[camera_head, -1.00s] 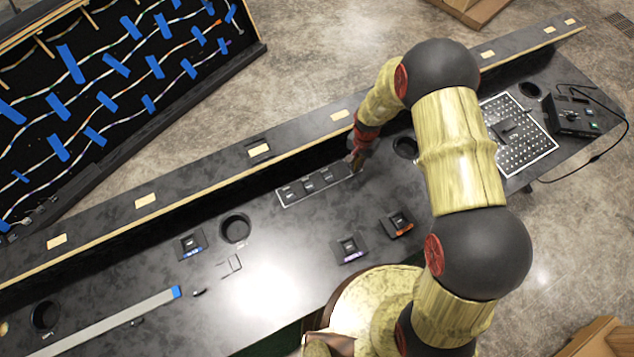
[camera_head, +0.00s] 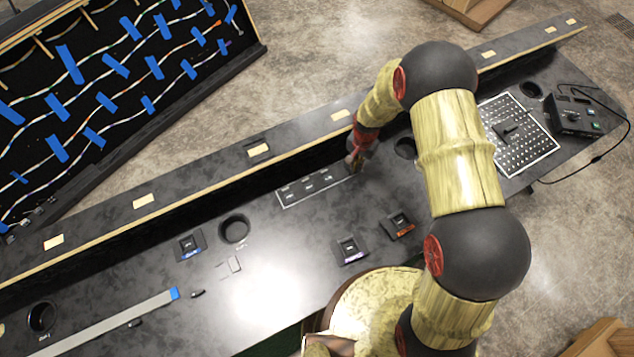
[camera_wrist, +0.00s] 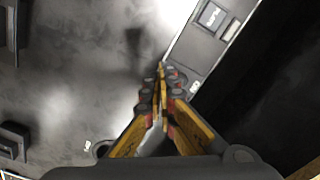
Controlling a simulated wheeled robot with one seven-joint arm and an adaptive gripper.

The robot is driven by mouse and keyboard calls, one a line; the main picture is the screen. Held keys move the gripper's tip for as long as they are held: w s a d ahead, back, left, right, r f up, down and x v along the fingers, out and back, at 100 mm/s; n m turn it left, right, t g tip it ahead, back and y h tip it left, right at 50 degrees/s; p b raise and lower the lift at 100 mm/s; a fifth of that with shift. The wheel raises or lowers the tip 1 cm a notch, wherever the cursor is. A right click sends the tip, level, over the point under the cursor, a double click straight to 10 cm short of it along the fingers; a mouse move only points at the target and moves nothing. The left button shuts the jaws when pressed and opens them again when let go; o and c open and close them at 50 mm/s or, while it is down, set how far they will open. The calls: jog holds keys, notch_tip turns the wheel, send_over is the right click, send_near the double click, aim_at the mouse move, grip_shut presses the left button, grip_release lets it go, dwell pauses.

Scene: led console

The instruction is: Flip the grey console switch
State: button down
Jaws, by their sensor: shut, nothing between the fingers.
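A narrow panel with a pale outline (camera_head: 296,200) lies on the dark console top, with several small dark switches set in a row. I cannot tell which one is the grey switch. The panel also shows in the wrist view (camera_wrist: 195,52), with one switch (camera_wrist: 213,17) near the top edge. My gripper (camera_head: 353,167) is at the panel's right end in the head view. In the wrist view its fingertips (camera_wrist: 162,70) are together and empty, overlapping the panel's near end in the picture. Whether they touch the panel cannot be told.
Separate switch blocks carry blue (camera_head: 190,246), purple (camera_head: 350,249) and orange (camera_head: 398,224) labels. A raised ledge (camera_head: 215,187) runs behind the panel. A round hole (camera_head: 234,229) lies left of it. A perforated plate (camera_head: 518,133) and black box (camera_head: 574,118) are at the right.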

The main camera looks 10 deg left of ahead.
jog(key=shift+w+a+f, duration=0.1)
jog(key=shift+w+a, duration=0.15)
jog(key=shift+w, duration=0.1)
jog(key=shift+w+a, duration=0.2)
jog(key=shift+w, duration=0.05)
notch_tip(320, 180, up, 7)
jog(key=p, duration=0.3)
jog(key=shift+s+d+p, duration=0.3)
jog(key=shift+s, duration=0.05)
dwell(0.4)
dwell(0.5)
